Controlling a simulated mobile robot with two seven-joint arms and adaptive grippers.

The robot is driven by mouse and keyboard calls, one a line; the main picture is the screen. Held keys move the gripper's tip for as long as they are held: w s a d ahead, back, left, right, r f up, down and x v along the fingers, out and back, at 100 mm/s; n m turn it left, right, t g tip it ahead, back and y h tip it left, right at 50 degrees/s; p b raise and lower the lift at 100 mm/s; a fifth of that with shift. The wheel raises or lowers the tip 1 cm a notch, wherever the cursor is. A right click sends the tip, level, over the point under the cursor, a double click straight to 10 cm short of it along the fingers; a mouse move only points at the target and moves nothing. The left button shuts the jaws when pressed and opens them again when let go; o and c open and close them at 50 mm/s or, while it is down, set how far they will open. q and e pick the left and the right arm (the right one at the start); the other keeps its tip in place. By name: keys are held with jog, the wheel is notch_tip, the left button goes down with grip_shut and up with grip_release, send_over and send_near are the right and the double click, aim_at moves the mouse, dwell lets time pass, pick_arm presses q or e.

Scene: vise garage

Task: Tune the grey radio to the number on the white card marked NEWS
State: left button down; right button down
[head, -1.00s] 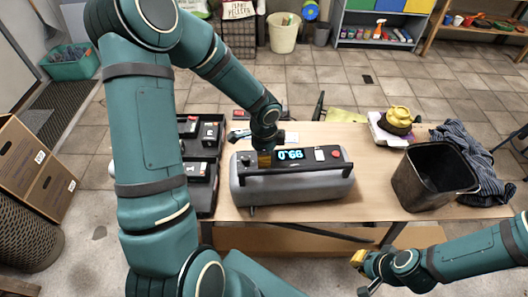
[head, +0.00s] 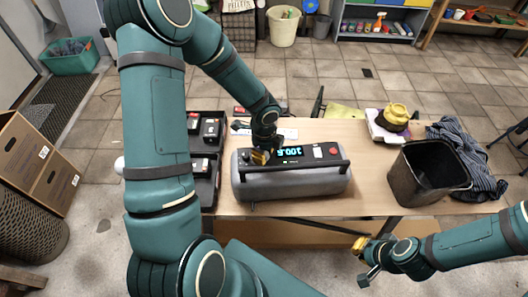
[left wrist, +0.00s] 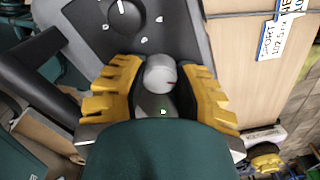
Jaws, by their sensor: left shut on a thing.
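The grey radio (head: 290,184) stands on the table, its black handle towards me. Its lit blue display (head: 289,152) looks upside down to me and seems to read about 100.5; I am not certain. My left gripper (head: 262,157) is at the radio's top left. In the left wrist view its yellow fingers are shut around a round grey knob (left wrist: 160,76) with a red mark. A second, black knob (left wrist: 124,16) lies beyond. A white card (left wrist: 283,30) with blue writing lies behind the radio; I cannot read its words surely. My right gripper (head: 364,261) is open and empty, below the table's front edge.
A black bin (head: 428,178), a striped cloth (head: 468,157) and a yellow-topped object (head: 395,114) are at the table's right. Black trays (head: 204,168) with small boxes are at the left. Bare tabletop lies between radio and bin.

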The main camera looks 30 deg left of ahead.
pick_arm(q)
jog(key=c, duration=0.6)
grip_release()
notch_tip(320, 180, up, 12)
jog(key=shift+d, duration=0.1)
dwell(0.6)
